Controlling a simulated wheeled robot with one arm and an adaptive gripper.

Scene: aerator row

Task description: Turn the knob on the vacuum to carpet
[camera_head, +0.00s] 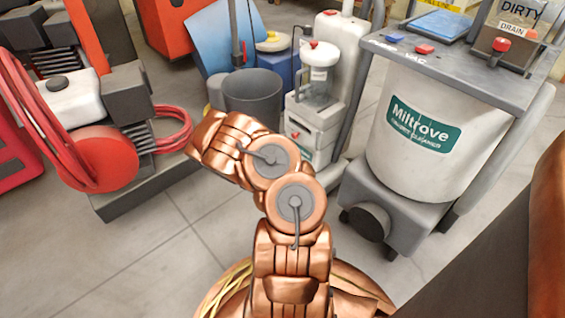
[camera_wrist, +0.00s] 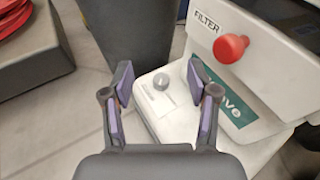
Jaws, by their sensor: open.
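In the wrist view, a small round grey knob (camera_wrist: 162,81) sits on a pale panel (camera_wrist: 158,112) of a white machine, with small marks beside it too blurred to read. My gripper (camera_wrist: 160,76) is open and empty. Its fingers frame the knob in this view; whether they are level with it I cannot tell. A larger red knob (camera_wrist: 231,48) beside the word FILTER is to the right, above a teal label. In the head view, my copper arm reaches left and my gripper is hidden. A small white machine (camera_head: 316,118) stands beyond the arm.
A large white Miltrove tank machine (camera_head: 428,120) stands at the right in the head view. A dark grey bin (camera_head: 252,93) is beside the small machine. A red hose reel (camera_head: 97,158) on a grey base is at the left. Tiled floor (camera_head: 165,250) is open at the lower left.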

